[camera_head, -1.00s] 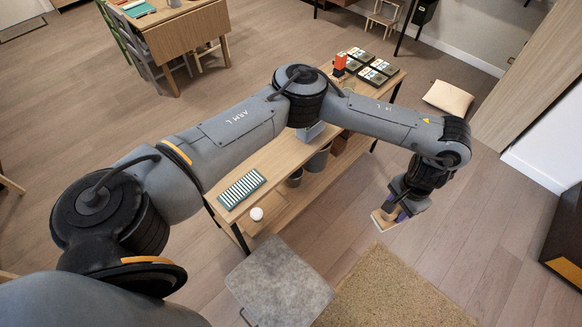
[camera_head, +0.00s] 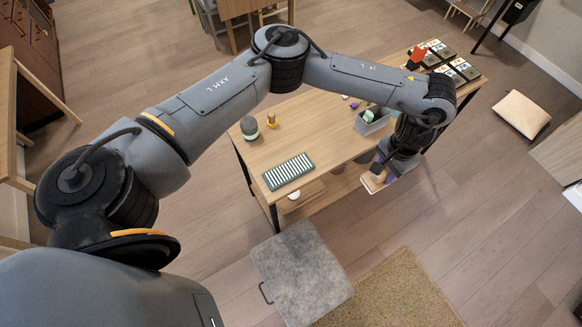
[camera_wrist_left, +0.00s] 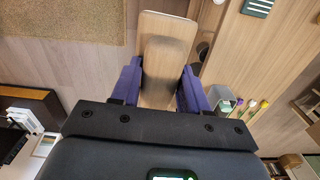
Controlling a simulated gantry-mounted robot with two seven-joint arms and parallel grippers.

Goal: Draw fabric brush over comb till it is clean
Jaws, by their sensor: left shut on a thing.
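The fabric brush (camera_head: 373,184), a pale wooden block with a raised wooden grip, is held by my left gripper (camera_head: 384,173). In the left wrist view the brush's wooden back (camera_wrist_left: 168,60) shows between the purple fingers (camera_wrist_left: 165,90), which are shut on its grip. Its bristle side is hidden. The brush is in front of the table's front edge, apart from the comb. What looks like the comb, a green slab with white ridges (camera_head: 289,171), lies at the table's front left; part of it shows in the left wrist view (camera_wrist_left: 258,5). My right gripper is not visible.
The wooden table (camera_head: 325,130) holds a grey bin (camera_head: 371,121), a dark-banded jar (camera_head: 249,128), a small yellow-based item (camera_head: 271,119) and several dark boxes (camera_head: 455,68). A grey stool (camera_head: 300,275) and a rug (camera_head: 395,292) are in front. Tabletop around the comb is mostly clear.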

